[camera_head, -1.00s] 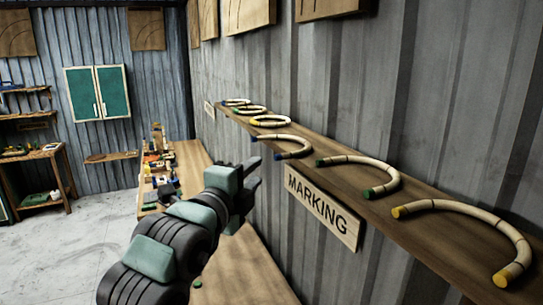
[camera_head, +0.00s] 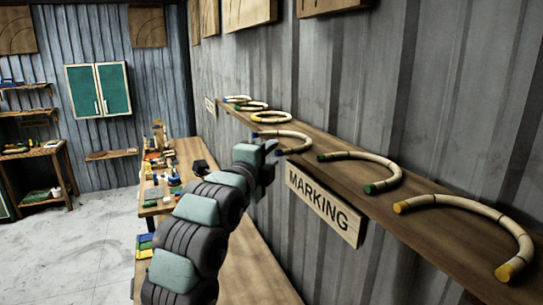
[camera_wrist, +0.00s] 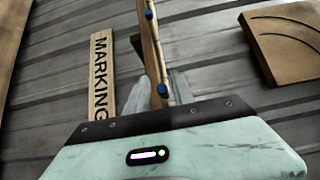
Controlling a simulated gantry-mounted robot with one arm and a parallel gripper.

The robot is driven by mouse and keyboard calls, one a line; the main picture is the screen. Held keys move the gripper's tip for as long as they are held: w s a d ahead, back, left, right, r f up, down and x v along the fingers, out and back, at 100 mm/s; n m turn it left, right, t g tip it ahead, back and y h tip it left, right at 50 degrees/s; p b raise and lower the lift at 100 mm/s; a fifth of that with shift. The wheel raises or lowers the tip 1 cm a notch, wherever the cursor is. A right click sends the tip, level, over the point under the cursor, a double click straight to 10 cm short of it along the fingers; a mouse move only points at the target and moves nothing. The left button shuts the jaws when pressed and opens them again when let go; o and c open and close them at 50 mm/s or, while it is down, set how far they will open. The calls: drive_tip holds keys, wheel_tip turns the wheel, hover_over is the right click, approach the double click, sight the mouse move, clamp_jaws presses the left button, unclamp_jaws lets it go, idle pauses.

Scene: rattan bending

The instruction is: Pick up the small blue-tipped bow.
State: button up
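A pale curved bow with blue tips (camera_head: 294,134) lies on the wall shelf (camera_head: 330,145), between a yellow-tipped and a green-tipped bow. My gripper (camera_head: 271,149) is at the shelf's front edge, by the blue tips, and partly hides them. In the wrist view, two blue tips (camera_wrist: 162,90) show along the narrow edge-on shelf. My two fingers (camera_wrist: 158,98) stand apart, one on each side of the nearer tip. I cannot tell whether either finger touches the bow.
A green-tipped bow (camera_head: 362,157) and a larger yellow-tipped bow (camera_head: 480,212) lie nearer on the shelf; several smaller bows (camera_head: 245,104) lie farther along. The MARKING sign (camera_head: 323,205) hangs below the shelf. A workbench (camera_head: 250,262) runs underneath.

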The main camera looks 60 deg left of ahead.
clamp_jaws()
idle(0.9)
drive_tip(key=s+d+r+b, duration=0.2)
drive_tip(key=s+d+r, duration=0.5)
drive_tip(key=s+d, duration=0.2)
drive_tip(key=shift+s+r, duration=0.25)
drive_tip(key=shift+s, duration=0.6)
